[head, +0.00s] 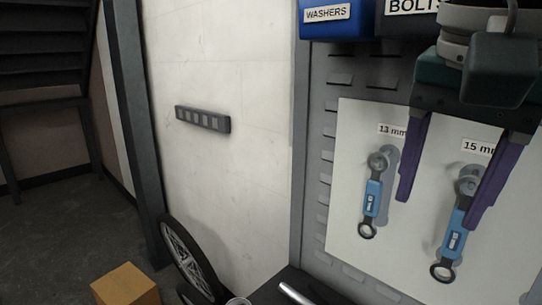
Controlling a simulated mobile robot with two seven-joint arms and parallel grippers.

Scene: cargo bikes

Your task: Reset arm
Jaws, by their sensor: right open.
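My right gripper (446,190) comes in from the top right. Its two purple fingers point down and are spread apart, with nothing between them that I can see it gripping. It is in front of a white tool board (345,235) with two blue-handled wrenches. The wrench under the 13 mm label (372,195) hangs left of the left finger. The wrench under the 15 mm label (455,235) hangs below and between the fingers, with its upper end close to the right finger. I cannot tell the gap between gripper and board. My left gripper is not in view.
A blue washers bin (329,32) and a dark bolts bin (395,27) are above the board. A dark strip (203,119) is on the pale wall. A wheel (188,255) and an orange-brown box (126,285) are at the lower left. The floor at far left looks clear.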

